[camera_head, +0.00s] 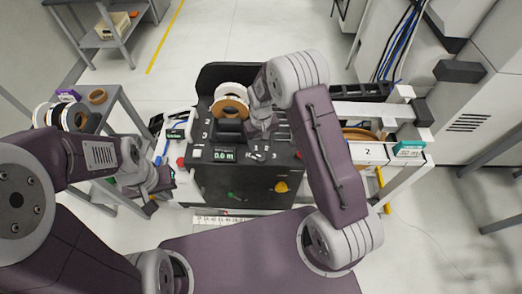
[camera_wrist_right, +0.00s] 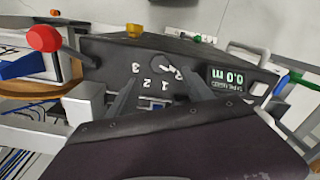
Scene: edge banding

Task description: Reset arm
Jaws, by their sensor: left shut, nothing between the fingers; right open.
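My left gripper (camera_head: 150,202) is shut and empty in the head view. It hangs low at the left, beside the dark machine (camera_head: 235,185) and in front of the side shelf. My right gripper (camera_head: 264,126) is over the top panel of the machine, right of the tape roll (camera_head: 231,108). In the right wrist view, the fingers of the right gripper (camera_wrist_right: 158,92) are spread apart, with the panel's numbers and a dial showing between and beyond them. Nothing is held in them. I cannot tell whether the fingertips touch the panel.
The machine's green display (camera_head: 223,155) reads 0.0 m. A grey shelf (camera_head: 120,100) with several rolls stands at the left. A white bench (camera_head: 415,160) with a teal box (camera_head: 409,148) is at the right. Grey cabinets fill the upper right. Open floor lies behind the machine.

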